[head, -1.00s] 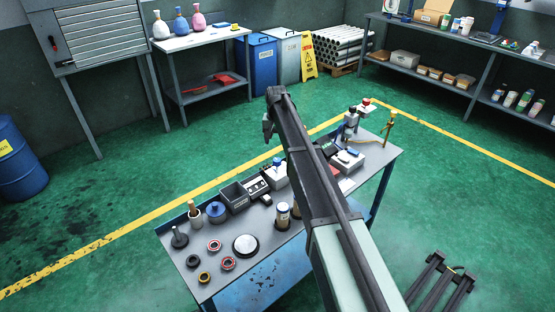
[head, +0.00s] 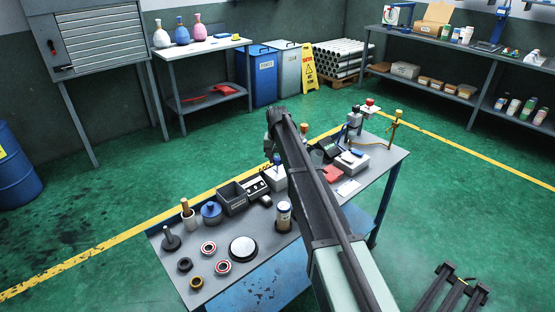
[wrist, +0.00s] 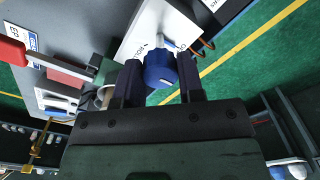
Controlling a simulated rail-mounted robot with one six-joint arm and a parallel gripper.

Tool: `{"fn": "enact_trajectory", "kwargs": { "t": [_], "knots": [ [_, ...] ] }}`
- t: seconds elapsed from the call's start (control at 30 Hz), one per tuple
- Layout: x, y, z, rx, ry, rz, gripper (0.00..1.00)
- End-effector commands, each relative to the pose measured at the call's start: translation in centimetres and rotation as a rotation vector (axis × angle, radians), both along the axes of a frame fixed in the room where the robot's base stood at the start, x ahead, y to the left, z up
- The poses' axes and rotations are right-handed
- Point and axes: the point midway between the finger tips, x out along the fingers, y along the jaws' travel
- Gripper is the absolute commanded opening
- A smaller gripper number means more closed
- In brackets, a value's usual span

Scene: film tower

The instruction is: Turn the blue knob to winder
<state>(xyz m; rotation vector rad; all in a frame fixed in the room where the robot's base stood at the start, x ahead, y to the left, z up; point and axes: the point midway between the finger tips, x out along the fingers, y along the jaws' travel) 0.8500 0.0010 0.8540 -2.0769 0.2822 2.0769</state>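The blue knob (wrist: 160,70) sits on a white box (wrist: 150,32) in the wrist view. A pale bar shows at the knob's upper edge. Dark lettering on the box beside it is only partly readable. My gripper (wrist: 161,80) is open, with one dark finger on each side of the knob. I cannot tell whether the fingers touch it. In the head view the knob (head: 277,158) stands on its white box (head: 274,180) on the workbench, with my gripper (head: 269,150) just above and left of it. My arm hides part of the bench.
The grey workbench (head: 268,262) holds a dark bin (head: 232,197), a blue pot (head: 211,213), a cylinder (head: 283,216) and several rings near the knob. A red-topped device (head: 370,104) stands at the bench's far end. Green floor lies around the bench.

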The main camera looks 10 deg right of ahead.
Motion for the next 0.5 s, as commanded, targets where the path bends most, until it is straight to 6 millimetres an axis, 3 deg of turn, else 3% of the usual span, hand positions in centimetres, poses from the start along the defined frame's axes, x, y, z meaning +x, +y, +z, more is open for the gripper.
{"fn": "enact_trajectory", "kwargs": {
  "t": [0.1,0.5],
  "knots": [
    [0.0,-0.01,0.0,0.0,0.0,0.0,0.12],
    [-0.01,-0.01,-0.01,0.0,0.0,-0.082,0.12]
  ]
}}
